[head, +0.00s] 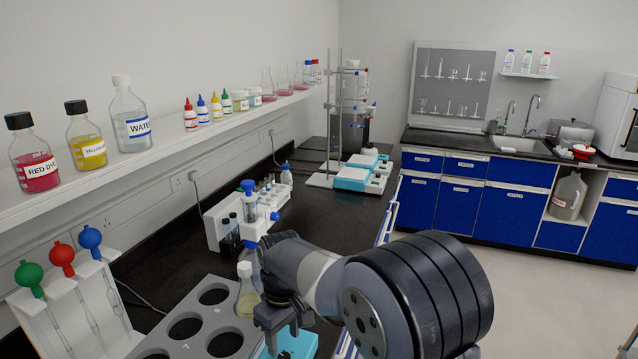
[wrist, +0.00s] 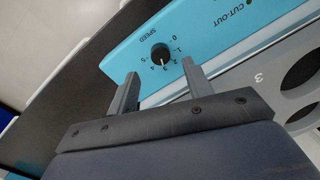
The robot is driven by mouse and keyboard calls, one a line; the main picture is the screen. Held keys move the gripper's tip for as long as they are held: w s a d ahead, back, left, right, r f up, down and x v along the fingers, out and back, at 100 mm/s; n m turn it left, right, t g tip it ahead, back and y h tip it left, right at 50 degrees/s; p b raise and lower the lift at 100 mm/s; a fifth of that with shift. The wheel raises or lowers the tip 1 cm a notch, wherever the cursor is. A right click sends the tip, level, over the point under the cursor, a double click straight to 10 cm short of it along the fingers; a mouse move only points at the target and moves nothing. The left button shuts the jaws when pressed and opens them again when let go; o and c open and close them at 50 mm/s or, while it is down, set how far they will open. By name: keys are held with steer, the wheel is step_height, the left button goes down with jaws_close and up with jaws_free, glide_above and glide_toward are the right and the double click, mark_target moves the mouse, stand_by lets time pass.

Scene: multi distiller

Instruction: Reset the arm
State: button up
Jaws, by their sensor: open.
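My gripper (head: 277,328) hangs over the front of the bench in the head view, with my arm reaching in from the right. In the wrist view my gripper (wrist: 159,68) is open, with its two fingers apart and nothing between them. A black SPEED knob (wrist: 161,54) on a light blue panel (wrist: 205,40) shows just beyond the gap between the fingertips. I cannot tell whether the fingers touch the panel. The blue device (head: 300,345) is partly hidden by my gripper in the head view.
A flask with pale yellow liquid (head: 247,303) stands close beside my gripper. A grey rack with round holes (head: 190,325) lies to the left. A white tube rack (head: 226,222) and stirrers (head: 352,178) stand farther back. Open floor (head: 530,290) lies to the right.

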mark_target(284, 356)
step_height(284, 356, down, 5)
steer(key=shift+s+a+f, duration=0.1)
steer(key=shift+s+f, duration=0.05)
stand_by(0.4)
